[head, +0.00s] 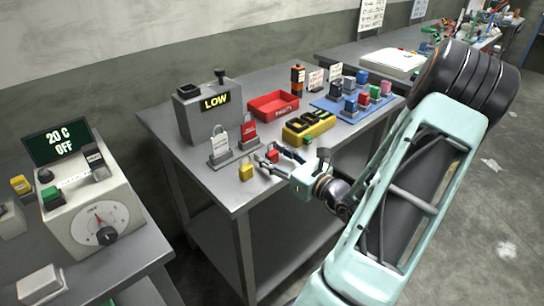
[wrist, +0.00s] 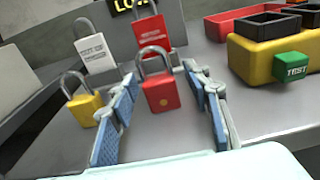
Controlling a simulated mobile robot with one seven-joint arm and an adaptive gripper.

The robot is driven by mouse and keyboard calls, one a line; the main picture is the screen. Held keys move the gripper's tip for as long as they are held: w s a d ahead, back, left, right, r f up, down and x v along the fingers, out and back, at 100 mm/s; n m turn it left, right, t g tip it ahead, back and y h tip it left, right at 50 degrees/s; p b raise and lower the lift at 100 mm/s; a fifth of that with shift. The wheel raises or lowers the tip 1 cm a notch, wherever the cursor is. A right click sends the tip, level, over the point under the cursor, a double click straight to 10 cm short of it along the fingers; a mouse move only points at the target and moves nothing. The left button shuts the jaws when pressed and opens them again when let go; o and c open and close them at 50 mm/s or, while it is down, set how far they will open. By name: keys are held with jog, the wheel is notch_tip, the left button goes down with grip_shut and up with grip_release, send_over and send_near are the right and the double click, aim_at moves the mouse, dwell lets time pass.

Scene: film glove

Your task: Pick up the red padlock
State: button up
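The red padlock (wrist: 160,93) stands upright on the grey table, its grey shackle up. In the wrist view it is between the two blue-padded fingers of my gripper (wrist: 160,80), with gaps on both sides. The fingers are spread open and do not appear to touch it. In the head view the red padlock (head: 272,156) shows small between the fingertips of my gripper (head: 268,153), close to the table. A yellow padlock (wrist: 84,107) stands just outside the left finger; it also shows in the head view (head: 246,172).
Behind the padlock stand a white tag (wrist: 94,54) and a red tag (wrist: 150,34) on holders. A yellow block with a green TEST button (wrist: 291,66) is to the right. A red tray (head: 274,106) and a LOW box (head: 203,112) stand farther back.

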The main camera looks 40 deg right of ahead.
grip_shut()
jog(key=shift+r, duration=0.1)
